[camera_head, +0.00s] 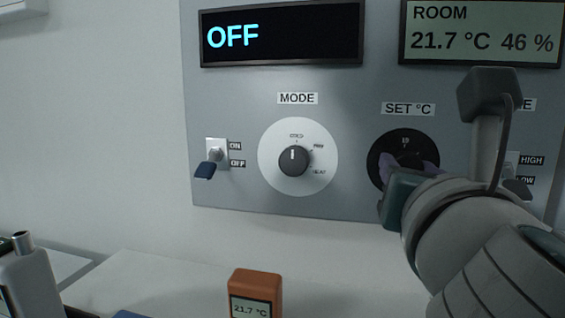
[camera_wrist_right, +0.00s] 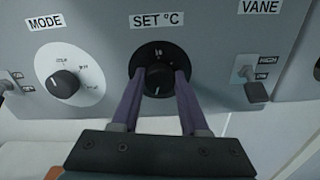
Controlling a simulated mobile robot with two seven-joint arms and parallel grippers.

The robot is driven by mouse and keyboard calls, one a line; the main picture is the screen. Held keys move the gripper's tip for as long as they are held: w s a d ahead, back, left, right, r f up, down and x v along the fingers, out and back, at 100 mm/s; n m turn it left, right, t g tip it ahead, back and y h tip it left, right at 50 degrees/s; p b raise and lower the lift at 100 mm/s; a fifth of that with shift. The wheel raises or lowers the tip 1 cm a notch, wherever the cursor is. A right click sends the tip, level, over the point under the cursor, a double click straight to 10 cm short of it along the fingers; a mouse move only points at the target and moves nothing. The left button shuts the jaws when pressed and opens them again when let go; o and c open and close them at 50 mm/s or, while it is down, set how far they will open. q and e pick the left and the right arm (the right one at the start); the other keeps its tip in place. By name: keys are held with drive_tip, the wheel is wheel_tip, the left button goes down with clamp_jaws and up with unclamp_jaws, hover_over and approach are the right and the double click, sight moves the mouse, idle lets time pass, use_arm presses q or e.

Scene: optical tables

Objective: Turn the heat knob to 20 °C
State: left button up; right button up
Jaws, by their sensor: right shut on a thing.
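The SET °C knob (camera_wrist_right: 158,83) is a black knob on a black round dial (camera_head: 375,160) on the grey wall panel. My right gripper (camera_wrist_right: 158,92) has its two purple fingers on either side of this knob, shut on it. In the head view the right gripper (camera_head: 408,166) covers most of the knob and the lower right of its dial, so only a "10" mark at the top reads clearly. The display (camera_head: 282,33) above reads OFF.
The MODE knob (camera_head: 293,160) sits left of the SET dial, with its pointer up. The ON/OFF lever (camera_head: 208,168) is tipped down at OFF. The ROOM display (camera_head: 482,34) reads 21.7 °C and 46 %. An orange meter (camera_head: 256,286) stands below. The VANE lever (camera_wrist_right: 254,90) is at the right.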

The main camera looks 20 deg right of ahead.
clamp_jaws()
drive_tip(key=shift+r+n+p, duration=0.15)
drive_tip(key=shift+n+p, duration=0.65)
drive_tip(key=shift+p, duration=0.25)
drive_tip(key=n+p, duration=0.3)
drive_tip(key=shift+n, duration=0.3)
drive_tip(key=n+p, duration=0.4)
drive_tip(key=shift+n, duration=0.3)
drive_tip(key=shift+a+f+n+p, duration=0.15)
drive_tip(key=shift+n+p, duration=1.45)
drive_tip(key=shift+n, duration=0.85)
drive_tip(key=shift+d+f+n+p, duration=0.15)
drive_tip(key=shift+n+p, duration=1.4)
drive_tip(key=shift+n, duration=0.9)
drive_tip(key=shift+a, duration=0.1)
